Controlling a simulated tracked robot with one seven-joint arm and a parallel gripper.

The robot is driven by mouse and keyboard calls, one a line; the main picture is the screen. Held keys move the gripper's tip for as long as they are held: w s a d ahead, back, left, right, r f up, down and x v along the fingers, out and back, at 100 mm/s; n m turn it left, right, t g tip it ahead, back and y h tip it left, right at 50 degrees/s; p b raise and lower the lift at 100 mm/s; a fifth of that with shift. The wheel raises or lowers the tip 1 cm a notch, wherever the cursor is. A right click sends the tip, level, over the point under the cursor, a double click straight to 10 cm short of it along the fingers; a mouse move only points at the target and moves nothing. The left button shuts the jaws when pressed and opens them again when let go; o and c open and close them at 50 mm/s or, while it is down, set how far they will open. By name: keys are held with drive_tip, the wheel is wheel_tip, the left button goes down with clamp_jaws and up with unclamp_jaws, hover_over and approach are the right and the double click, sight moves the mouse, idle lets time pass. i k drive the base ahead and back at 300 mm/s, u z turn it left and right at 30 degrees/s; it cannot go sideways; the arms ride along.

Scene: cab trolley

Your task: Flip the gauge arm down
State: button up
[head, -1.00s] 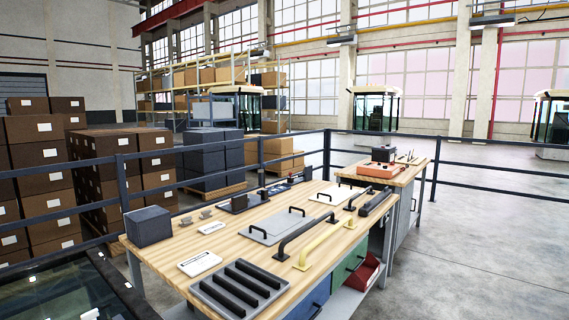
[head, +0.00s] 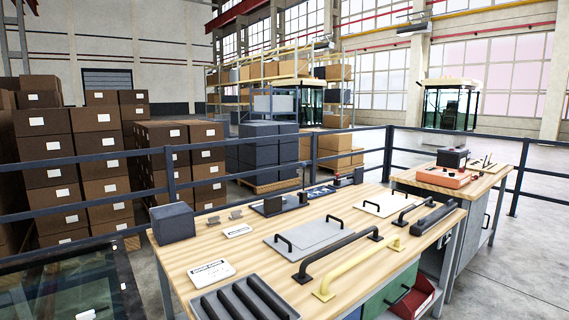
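No part that I can surely name as the gauge arm shows. Several small dark fixtures stand along the back edge of the wooden workbench (head: 205,255) in the head view. One is a dark plate with an upright block (head: 273,205). Another is a small upright dark piece with a red spot (head: 337,181), and a dark block (head: 358,175) stands beside it. They are too small to tell whether any has a hinged arm, or if it is up or down. My gripper is not in view.
The bench also carries a dark box (head: 172,222), grey slotted tray (head: 200,306), grey handled plate (head: 306,236), black bar handle (head: 335,256) and yellow handle (head: 360,264). A second bench (head: 433,181) holds an orange case (head: 444,177). A dark railing (head: 215,157) runs behind. Floor at right is clear.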

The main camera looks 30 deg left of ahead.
sight(303, 165)
drive_tip(key=u, duration=0.55)
drive_tip(key=i, duration=1.25)
drive_tip(key=u, duration=0.65)
drive_tip(key=k, duration=0.85)
drive_tip(key=u, duration=0.05)
drive_tip(key=i, duration=0.95)
drive_tip(key=u, duration=0.75)
